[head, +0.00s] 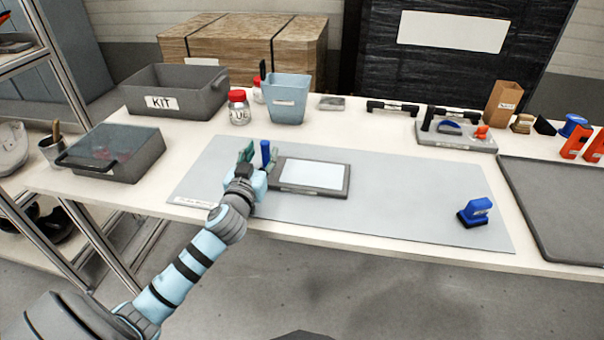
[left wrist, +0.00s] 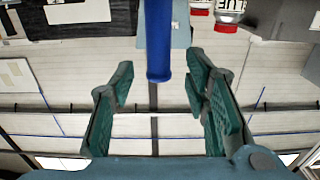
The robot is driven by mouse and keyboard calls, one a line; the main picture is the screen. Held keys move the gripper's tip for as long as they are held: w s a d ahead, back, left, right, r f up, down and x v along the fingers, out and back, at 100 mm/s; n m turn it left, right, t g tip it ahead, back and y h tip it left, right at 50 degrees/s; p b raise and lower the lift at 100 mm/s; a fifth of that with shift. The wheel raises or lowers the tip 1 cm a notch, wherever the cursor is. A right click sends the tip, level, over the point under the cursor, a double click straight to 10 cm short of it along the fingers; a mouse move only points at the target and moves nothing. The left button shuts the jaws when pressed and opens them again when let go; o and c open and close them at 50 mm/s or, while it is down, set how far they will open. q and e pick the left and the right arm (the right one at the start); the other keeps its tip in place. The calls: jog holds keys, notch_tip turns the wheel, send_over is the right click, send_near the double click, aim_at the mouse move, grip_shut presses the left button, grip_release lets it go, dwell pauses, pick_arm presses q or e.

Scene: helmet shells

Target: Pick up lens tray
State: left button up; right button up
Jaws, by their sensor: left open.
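A flat dark-framed tray with a pale panel (head: 315,175) lies on the grey mat (head: 390,205), just right of my left gripper in the head view. I cannot tell for sure that it is the lens tray. My left gripper (head: 259,158) is open, with its green fingers apart. An upright blue post (head: 265,150) stands at the fingers by the tray's left end. In the left wrist view the blue post (left wrist: 158,45) reaches in between the open fingers (left wrist: 158,82), with gaps on both sides. What the post is fixed to is hidden. My right gripper is not in view.
Behind stand a grey KIT bin (head: 177,88), a red-lidded jar (head: 238,108) and a blue-grey bin (head: 287,100). A lidded box (head: 112,152) stands left. A blue stamp-like tool (head: 476,211) sits on the mat's clear right part. A grey tray (head: 470,139) holds small tools.

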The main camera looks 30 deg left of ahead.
aim_at(264, 148)
pick_arm(q)
jog(key=x, duration=0.3)
jog(key=shift+w, duration=0.3)
grip_shut()
jog(key=shift+r, duration=0.1)
